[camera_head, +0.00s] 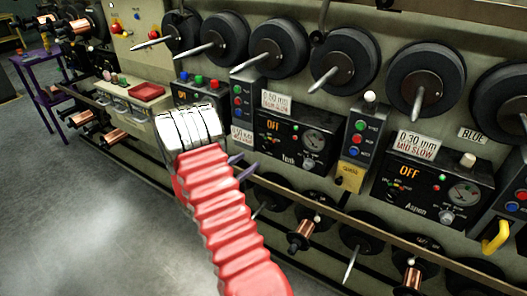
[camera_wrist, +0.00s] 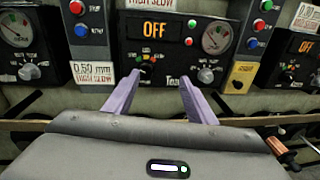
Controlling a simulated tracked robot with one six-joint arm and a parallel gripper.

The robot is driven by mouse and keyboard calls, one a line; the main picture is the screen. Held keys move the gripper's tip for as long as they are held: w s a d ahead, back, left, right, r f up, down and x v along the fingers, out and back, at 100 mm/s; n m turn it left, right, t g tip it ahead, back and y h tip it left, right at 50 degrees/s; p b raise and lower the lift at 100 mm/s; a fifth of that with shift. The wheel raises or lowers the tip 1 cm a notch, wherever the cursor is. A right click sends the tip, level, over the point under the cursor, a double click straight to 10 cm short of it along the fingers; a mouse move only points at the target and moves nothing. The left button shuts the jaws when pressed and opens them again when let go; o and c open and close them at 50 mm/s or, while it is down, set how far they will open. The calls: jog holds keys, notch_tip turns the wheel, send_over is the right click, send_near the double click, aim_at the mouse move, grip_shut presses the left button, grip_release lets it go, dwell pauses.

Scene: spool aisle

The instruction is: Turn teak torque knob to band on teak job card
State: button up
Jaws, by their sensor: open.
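The Teak panel (camera_wrist: 185,50) is a black box with an orange OFF display and a round gauge; it also shows in the head view (camera_head: 290,145). Its dark torque knob (camera_wrist: 147,67) sits under small coloured marks at lower left, partly beside a fingertip; its pointer direction is too small to tell. The Teak job card (camera_wrist: 150,3) sits above the panel, cut off in the wrist view, where "HIGH SLOW" shows. It also shows in the head view (camera_head: 276,102). My gripper (camera_wrist: 161,76) is open and empty, its lavender fingers apart in front of the panel's lower half.
A pale knob (camera_wrist: 205,75) sits at the Teak panel's lower right. Button boxes (camera_wrist: 257,35) flank it. Another card reading 0.50 mm (camera_wrist: 92,72) hangs at left. The Aspen panel (camera_head: 435,185) is to the right. A rail (camera_head: 370,220) and spools run below. Open floor (camera_head: 100,220) lies left.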

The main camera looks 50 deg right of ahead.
aim_at(266, 148)
jog(key=f+n, duration=0.1)
jog(key=w+d+f+n+t, duration=0.1)
jog(key=f, duration=0.1)
jog(key=w+f+t, duration=0.1)
jog(key=shift+d+f+n+h, duration=0.25)
jog(key=shift+f+n+h, duration=0.05)
jog(key=shift+f+n, duration=0.1)
jog(key=shift+d, duration=0.15)
jog(key=d, duration=0.9)
jog(key=w+d, duration=0.1)
jog(key=d, duration=0.3)
jog(key=shift+w+d, duration=0.1)
jog(key=shift+d, duration=0.15)
